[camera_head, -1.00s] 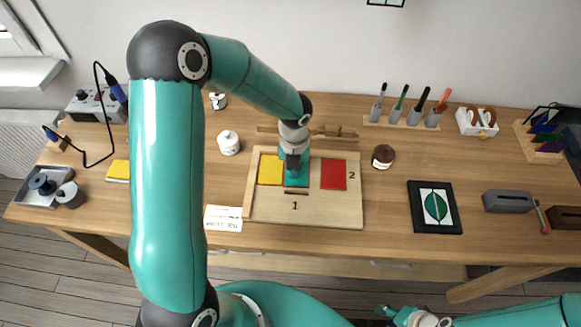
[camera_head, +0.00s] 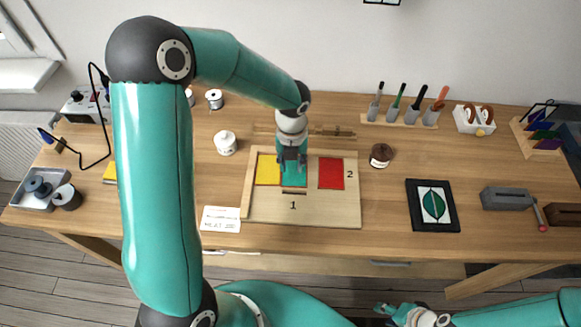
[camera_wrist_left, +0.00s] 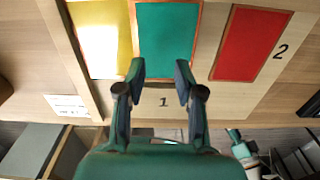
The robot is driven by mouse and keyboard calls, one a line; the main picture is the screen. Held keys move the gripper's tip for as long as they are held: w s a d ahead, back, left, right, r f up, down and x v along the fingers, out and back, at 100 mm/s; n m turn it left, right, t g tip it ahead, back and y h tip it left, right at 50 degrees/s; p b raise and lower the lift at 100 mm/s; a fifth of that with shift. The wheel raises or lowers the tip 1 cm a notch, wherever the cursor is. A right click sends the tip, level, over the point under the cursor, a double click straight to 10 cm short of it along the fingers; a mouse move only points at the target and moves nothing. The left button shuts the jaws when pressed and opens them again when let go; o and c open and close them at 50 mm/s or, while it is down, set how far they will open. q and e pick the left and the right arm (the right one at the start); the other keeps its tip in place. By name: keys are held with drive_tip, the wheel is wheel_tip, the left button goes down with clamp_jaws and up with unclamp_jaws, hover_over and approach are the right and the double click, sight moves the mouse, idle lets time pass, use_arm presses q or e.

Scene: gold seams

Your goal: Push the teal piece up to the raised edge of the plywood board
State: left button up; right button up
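The plywood board (camera_head: 330,212) lies on the workbench, with a raised edge (camera_head: 247,186) along its left side and another along the back. The flat teal piece (camera_head: 294,181) lies on the board between the yellow piece (camera_head: 267,170) and the red piece (camera_head: 331,174). In the left wrist view the teal piece (camera_wrist_left: 168,38) is close beside the yellow one, with a wider gap to the red. My left gripper (camera_wrist_left: 158,78) is open and empty above the teal piece's near end; contact cannot be judged. My right gripper (camera_head: 392,311) is at the bottom, away from the board.
A white jar (camera_head: 226,144) stands left of the board and a brown jar (camera_head: 381,155) right of it. A white label card (camera_head: 221,219) lies at the board's front left. A black-framed leaf panel (camera_head: 434,206) lies to the right. Brushes (camera_head: 402,105) stand behind.

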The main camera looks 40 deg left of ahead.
sight(292, 175)
use_arm(q)
drive_tip(key=shift+r, duration=2.35)
